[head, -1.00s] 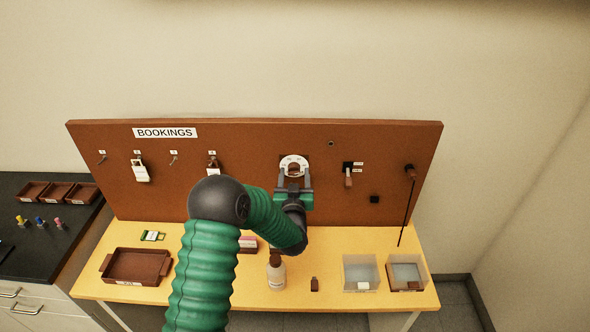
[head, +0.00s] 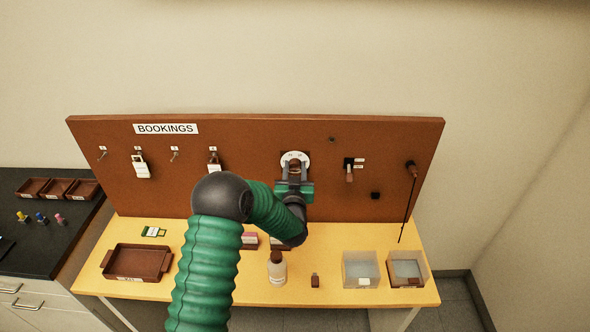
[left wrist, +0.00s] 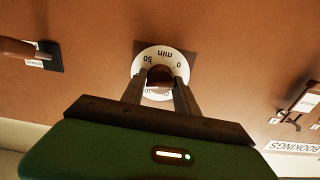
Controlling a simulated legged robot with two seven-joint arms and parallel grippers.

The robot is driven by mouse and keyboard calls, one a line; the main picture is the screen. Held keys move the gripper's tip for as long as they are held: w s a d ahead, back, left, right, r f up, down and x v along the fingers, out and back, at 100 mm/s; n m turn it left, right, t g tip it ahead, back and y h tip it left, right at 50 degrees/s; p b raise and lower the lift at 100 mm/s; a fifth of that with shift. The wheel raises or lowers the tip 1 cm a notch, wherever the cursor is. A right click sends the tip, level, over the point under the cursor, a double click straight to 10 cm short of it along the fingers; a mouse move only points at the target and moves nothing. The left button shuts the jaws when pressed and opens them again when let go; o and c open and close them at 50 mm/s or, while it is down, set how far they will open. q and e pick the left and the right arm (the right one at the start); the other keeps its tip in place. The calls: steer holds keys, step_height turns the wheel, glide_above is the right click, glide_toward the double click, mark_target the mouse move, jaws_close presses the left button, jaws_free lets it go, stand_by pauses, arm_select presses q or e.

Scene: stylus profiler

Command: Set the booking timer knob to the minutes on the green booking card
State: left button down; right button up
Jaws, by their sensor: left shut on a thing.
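The timer's white round dial (head: 303,157) is on the brown board, left of a small lever. It also shows in the left wrist view (left wrist: 147,58), upside down, with "min" and "50" readable. The brown knob (left wrist: 160,75) is at its centre. My left gripper (head: 294,176) reaches the dial from the front, and its fingers are shut on the knob. In the left wrist view the fingers (left wrist: 160,84) grip the knob from both sides and cover part of the lower dial. A green and white card (head: 153,232) lies on the yellow table; its writing is too small to read.
The board (head: 255,135) carries hooks with tags, a lever (head: 349,172) right of the dial, and a hanging rod (head: 408,205). Below stand a brown tray (head: 137,262), a bottle (head: 277,270) and clear bins (head: 360,270). My left arm crosses over the table.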

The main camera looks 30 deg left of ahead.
arm_select(q)
steer(key=shift+f+m, duration=0.1)
steer(key=shift+m, duration=0.2)
steer(key=c, duration=0.9)
jaws_free()
steer(key=shift+c, duration=0.2)
steer(key=b+v, duration=0.3)
steer(key=v, duration=1.3)
steer(key=shift+s+d+b, duration=0.3)
steer(key=shift+d+b, duration=0.05)
